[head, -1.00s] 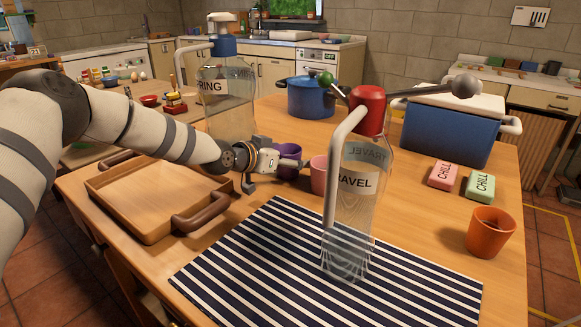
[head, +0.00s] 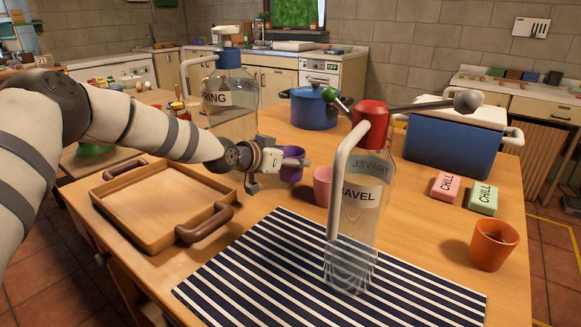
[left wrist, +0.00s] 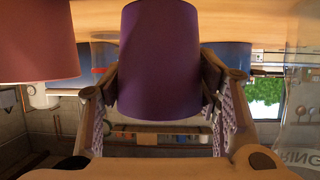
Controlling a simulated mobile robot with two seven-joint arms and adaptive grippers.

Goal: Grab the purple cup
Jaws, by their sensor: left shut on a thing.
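The purple cup (head: 292,168) is near the middle of the wooden table in the head view. My left gripper (head: 290,163) is shut around its sides, coming from the left. In the left wrist view, where the room shows upside down, the purple cup (left wrist: 160,60) sits between the two fingers, both against it. The cup looks upright and a little above the table, though the gap under it is hard to judge. My right gripper is not in view.
A pink cup (head: 323,186) stands close at the right of the purple one. The TRAVEL bottle (head: 358,215) stands in front on a striped mat (head: 240,285). The SPRING bottle (head: 236,120) and blue pot (head: 314,108) are behind. A wooden tray (head: 150,205) lies left.

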